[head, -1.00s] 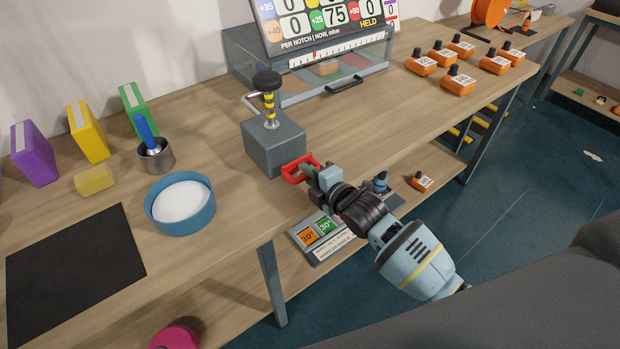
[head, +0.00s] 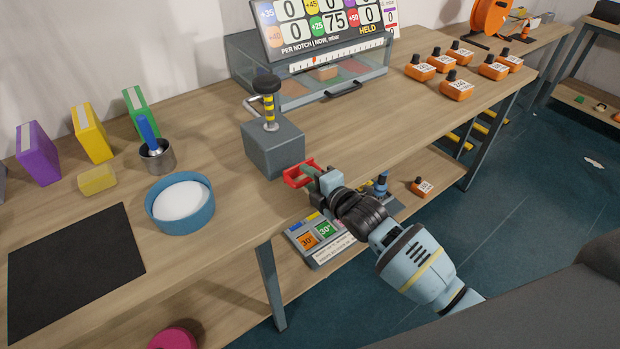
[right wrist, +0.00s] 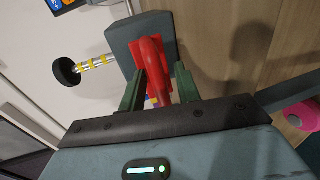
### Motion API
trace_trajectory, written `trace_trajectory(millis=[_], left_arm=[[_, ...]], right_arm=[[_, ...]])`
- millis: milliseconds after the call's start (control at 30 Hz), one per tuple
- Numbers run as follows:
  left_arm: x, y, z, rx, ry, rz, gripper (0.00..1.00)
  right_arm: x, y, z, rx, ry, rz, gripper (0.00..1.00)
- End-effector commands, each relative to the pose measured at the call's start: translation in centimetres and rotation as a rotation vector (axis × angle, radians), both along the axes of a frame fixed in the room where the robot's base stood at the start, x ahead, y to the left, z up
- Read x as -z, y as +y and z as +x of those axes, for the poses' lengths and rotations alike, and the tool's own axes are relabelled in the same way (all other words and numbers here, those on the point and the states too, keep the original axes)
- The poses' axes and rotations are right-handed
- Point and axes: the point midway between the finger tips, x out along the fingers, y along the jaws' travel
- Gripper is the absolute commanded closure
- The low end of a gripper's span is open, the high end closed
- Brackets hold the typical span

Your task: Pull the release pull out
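The release pull is a red handle (head: 296,177) at the front lower side of a grey box (head: 273,148) on the bench. A lever with a black knob (head: 266,84) and yellow-black stripes rises from the box. My right gripper (head: 311,173) is at the red handle. In the right wrist view its two green fingers (right wrist: 160,88) stand on either side of the red handle (right wrist: 152,58), with a small gap at the right finger. The fingers look open around it. Contact with the left finger is unclear. My left gripper is in neither view.
A blue-rimmed dish (head: 180,228), a metal cup (head: 157,157) and a black mat (head: 76,270) are to the left. A panel (head: 325,238) sits below the bench edge.

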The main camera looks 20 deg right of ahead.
Motion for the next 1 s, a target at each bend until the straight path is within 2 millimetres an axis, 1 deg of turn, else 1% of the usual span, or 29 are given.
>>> trace_trajectory(millis=[133, 233, 500, 700, 800, 1000], left_arm=[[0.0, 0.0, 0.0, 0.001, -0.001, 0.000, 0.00], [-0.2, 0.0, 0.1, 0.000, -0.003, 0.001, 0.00], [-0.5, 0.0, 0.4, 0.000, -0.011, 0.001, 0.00], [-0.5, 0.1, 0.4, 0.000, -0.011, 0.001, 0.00], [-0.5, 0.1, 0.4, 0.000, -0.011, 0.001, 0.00], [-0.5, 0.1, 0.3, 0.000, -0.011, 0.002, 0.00]], right_arm=[[-0.1, -0.1, -0.2, 0.000, -0.001, 0.000, 0.67], [-0.3, -0.4, -0.9, 0.000, -0.001, 0.000, 0.67], [-1.1, -1.6, -4.5, -0.001, -0.002, -0.001, 0.67], [-1.5, -2.4, -6.5, 0.000, 0.001, 0.000, 0.67], [-1.6, -2.6, -7.0, 0.000, 0.001, -0.001, 0.67], [-1.7, -2.6, -7.2, 0.000, 0.000, 0.000, 0.67]])
